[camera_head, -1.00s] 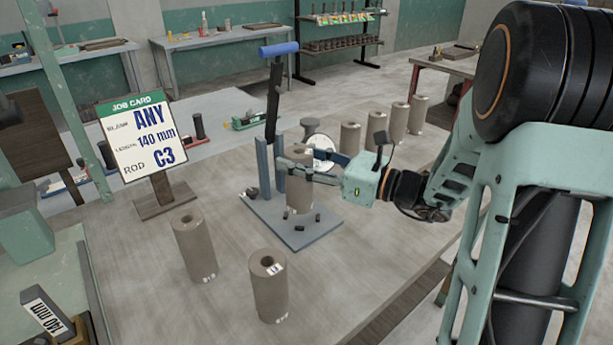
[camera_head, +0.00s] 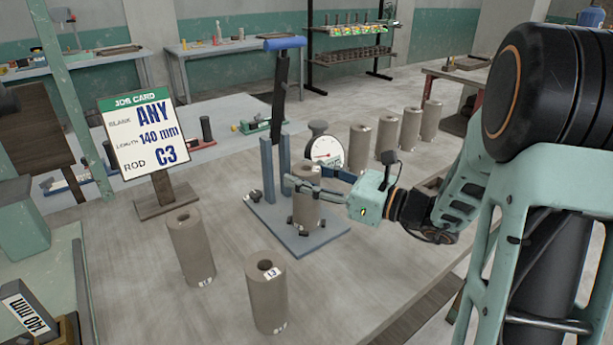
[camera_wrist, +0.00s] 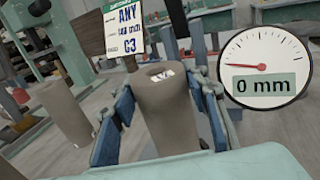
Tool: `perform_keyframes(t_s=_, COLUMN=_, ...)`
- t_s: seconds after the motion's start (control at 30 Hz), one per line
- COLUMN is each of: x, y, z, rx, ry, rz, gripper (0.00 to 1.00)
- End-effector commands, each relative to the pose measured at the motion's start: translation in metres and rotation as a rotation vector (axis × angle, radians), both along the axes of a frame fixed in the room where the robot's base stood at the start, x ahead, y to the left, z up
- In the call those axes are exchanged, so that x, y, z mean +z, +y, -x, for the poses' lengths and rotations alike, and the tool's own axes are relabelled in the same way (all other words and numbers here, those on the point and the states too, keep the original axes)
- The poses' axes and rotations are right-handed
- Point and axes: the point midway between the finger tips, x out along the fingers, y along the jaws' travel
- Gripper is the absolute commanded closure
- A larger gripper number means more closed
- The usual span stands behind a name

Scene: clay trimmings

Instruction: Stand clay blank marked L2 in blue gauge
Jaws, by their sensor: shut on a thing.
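My gripper (camera_head: 318,188) is shut on a grey-brown clay blank (camera_head: 306,212), its fingers on either side near the top. The blank is upright over the base plate of the blue gauge (camera_head: 265,215), in front of its posts. I cannot tell whether its bottom touches the plate. In the wrist view the blank (camera_wrist: 168,115) fills the space between the blue fingers; its top has a hole and a white label too small to read. The gauge's lever has a blue handle (camera_head: 284,43) and is raised. The dial (camera_head: 324,150) reads 0 mm in the wrist view.
Two blanks stand in front, one at left (camera_head: 190,250) and one nearer with a label (camera_head: 266,300). Several more stand in a row behind (camera_head: 387,138). A job card (camera_head: 145,133) reads ANY, 140 mm, C3. Dark bits lie on the gauge plate.

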Motion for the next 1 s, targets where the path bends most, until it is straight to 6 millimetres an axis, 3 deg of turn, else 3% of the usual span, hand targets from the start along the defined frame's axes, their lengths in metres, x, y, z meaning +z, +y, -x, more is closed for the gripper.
perform_keyframes(t_s=0.03, x=-0.002, y=0.000, z=0.000, rx=0.000, ry=-0.002, rz=-0.002, gripper=1.00)
perform_keyframes(t_s=0.07, x=-0.002, y=0.000, z=0.000, rx=0.000, ry=0.000, rz=0.000, gripper=0.56)
perform_keyframes(t_s=0.2, x=-0.002, y=0.000, z=0.000, rx=0.000, ry=0.000, rz=0.000, gripper=0.41)
perform_keyframes(t_s=0.57, x=0.004, y=0.000, z=0.000, rx=0.000, ry=0.000, rz=0.000, gripper=0.41)
perform_keyframes(t_s=1.0, x=0.002, y=-0.073, z=0.046, rx=-0.006, ry=0.001, rz=-0.001, gripper=0.41)
